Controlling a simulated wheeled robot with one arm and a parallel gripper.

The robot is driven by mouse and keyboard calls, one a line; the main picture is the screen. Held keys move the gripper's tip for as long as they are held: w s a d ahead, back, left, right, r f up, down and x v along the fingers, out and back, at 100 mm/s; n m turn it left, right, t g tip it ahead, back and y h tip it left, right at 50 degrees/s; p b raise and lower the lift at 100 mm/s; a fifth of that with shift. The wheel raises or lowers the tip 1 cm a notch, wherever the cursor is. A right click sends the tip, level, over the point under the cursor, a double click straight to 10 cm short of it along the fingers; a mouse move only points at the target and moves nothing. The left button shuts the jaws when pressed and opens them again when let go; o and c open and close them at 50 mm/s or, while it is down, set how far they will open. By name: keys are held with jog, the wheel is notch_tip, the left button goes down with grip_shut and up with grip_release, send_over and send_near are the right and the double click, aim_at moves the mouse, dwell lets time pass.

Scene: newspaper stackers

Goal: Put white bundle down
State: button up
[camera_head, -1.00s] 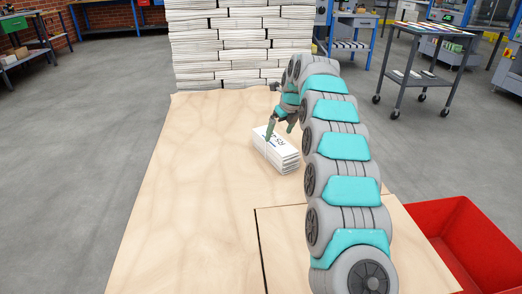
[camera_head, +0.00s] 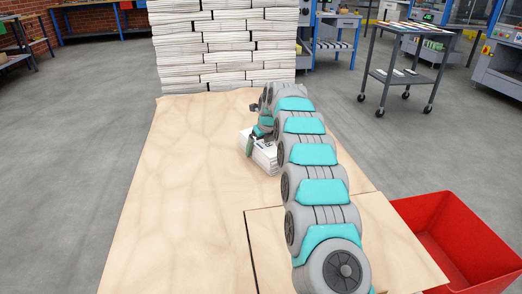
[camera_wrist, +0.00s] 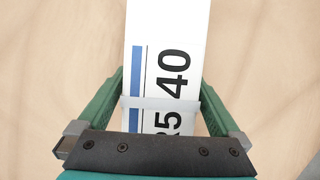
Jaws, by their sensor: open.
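The white bundle (camera_head: 266,157) lies on the light wooden tabletop (camera_head: 185,200), right of its middle. In the wrist view the bundle (camera_wrist: 170,30) shows a blue stripe, large black numbers and a pale band around it. My gripper (camera_head: 254,146) is over the bundle in the head view and hides much of its top. In the wrist view my gripper (camera_wrist: 162,80) is open, with one green finger on each side of the bundle. Whether the fingers touch its sides I cannot tell. The near end of the bundle is hidden by my gripper's body.
A tall stack of white bundles (camera_head: 225,50) stands at the table's far end. A red bin (camera_head: 430,207) is at the right, beside a raised wooden panel (camera_head: 400,250). The left of the tabletop is clear. A grey cart (camera_head: 408,70) stands farther right.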

jog(key=shift+c, duration=0.4)
jog(key=shift+r, duration=0.1)
grip_shut()
